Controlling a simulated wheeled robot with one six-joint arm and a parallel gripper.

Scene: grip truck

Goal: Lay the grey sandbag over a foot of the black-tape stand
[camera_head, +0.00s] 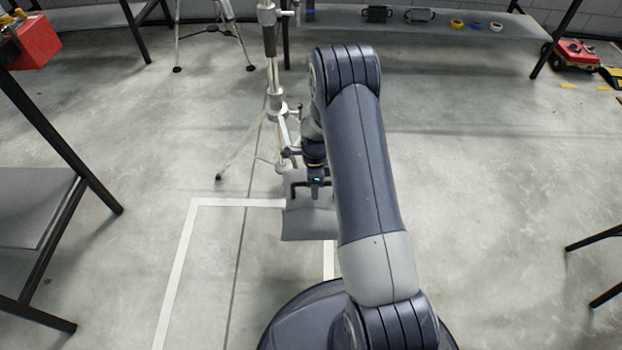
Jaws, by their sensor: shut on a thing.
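The grey sandbag (308,224) hangs below my gripper (314,190), which is shut on its upper part. The bag is at the near side of a silver stand (277,100), close to the lower end of its post. One foot (220,176) of this stand reaches out to the left on the floor, bare. My arm hides the stand's right side, and I cannot tell whether the bag touches a leg. A second silver stand (223,14) is farther back, its dark feet visible.
A white tape outline (180,262) marks the floor in front of the bag. A dark-legged shelf (35,205) stands at left, with a red box (36,42) above it. A rear shelf (345,18) holds tape rolls (476,26). The floor at right is mostly clear.

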